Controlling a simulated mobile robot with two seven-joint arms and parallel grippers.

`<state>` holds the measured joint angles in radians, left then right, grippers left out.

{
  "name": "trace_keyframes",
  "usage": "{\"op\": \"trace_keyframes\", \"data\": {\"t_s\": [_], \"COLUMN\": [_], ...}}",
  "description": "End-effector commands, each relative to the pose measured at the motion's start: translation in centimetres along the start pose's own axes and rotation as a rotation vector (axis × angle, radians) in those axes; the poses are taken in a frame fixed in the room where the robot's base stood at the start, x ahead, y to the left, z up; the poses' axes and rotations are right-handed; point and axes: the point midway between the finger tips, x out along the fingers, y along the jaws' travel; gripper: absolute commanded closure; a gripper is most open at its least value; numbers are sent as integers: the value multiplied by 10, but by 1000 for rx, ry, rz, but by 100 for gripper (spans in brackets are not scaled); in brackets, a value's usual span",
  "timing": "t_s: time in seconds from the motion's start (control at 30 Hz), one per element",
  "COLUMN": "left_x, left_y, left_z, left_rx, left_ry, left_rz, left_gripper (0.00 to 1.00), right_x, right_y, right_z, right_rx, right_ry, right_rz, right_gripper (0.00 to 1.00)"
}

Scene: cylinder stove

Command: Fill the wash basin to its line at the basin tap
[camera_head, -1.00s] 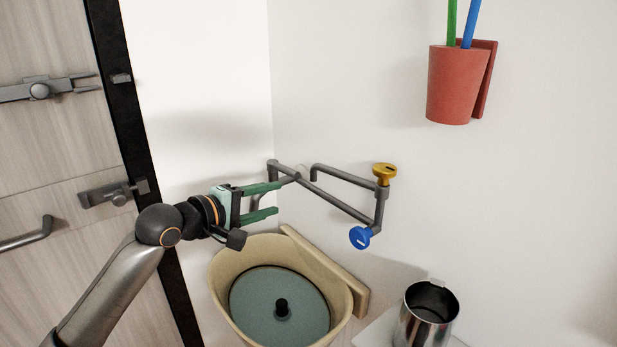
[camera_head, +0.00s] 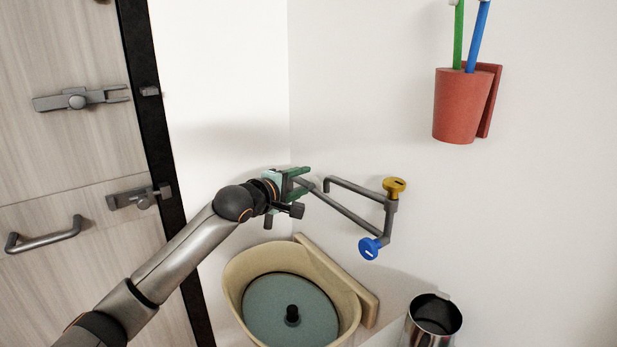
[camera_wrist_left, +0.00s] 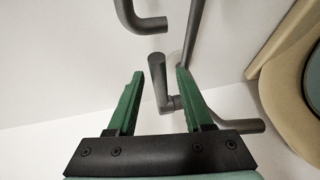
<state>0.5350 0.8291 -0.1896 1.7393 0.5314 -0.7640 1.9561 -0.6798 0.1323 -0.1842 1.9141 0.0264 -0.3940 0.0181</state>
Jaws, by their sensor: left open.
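The cream wash basin (camera_head: 237,285) is fixed at the wall below the tap. A grey-teal disc with a black knob (camera_head: 292,315) shows inside it; I cannot make out a fill line or water. The basin tap (camera_head: 345,205) is grey piping with a yellow knob (camera_head: 395,187) above and a blue knob (camera_head: 369,248) below. My left gripper (camera_head: 306,180) is open at the left end of the piping, above the basin. In the left wrist view a grey lever-like piece (camera_wrist_left: 159,82) lies between its green fingers, not visibly clamped. My right gripper is out of view.
A red cup (camera_head: 457,105) with green and blue sticks hangs on the wall at upper right. A metal jug (camera_head: 434,318) stands right of the basin. A wooden door (camera_head: 70,150) with latches and a handle is at left.

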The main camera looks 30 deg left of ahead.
Motion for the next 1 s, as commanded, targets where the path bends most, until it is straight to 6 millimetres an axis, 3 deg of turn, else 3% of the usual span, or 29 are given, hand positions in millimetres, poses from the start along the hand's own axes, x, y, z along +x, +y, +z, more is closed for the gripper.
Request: {"op": "trace_keyframes", "data": {"t_s": [0.3, 0.67, 1.0], "left_x": [31, 35, 34], "left_y": [1, 0, 0], "left_z": [0, 0, 0], "left_rx": [0, 2, 1], "left_ry": [0, -1, 0], "left_rz": [0, 0, 0], "left_gripper": [49, 49, 85], "right_x": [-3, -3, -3], "right_y": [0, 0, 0], "right_z": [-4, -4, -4], "right_rx": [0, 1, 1], "right_ry": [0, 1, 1], "right_rz": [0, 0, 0], "right_gripper": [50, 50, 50]}}
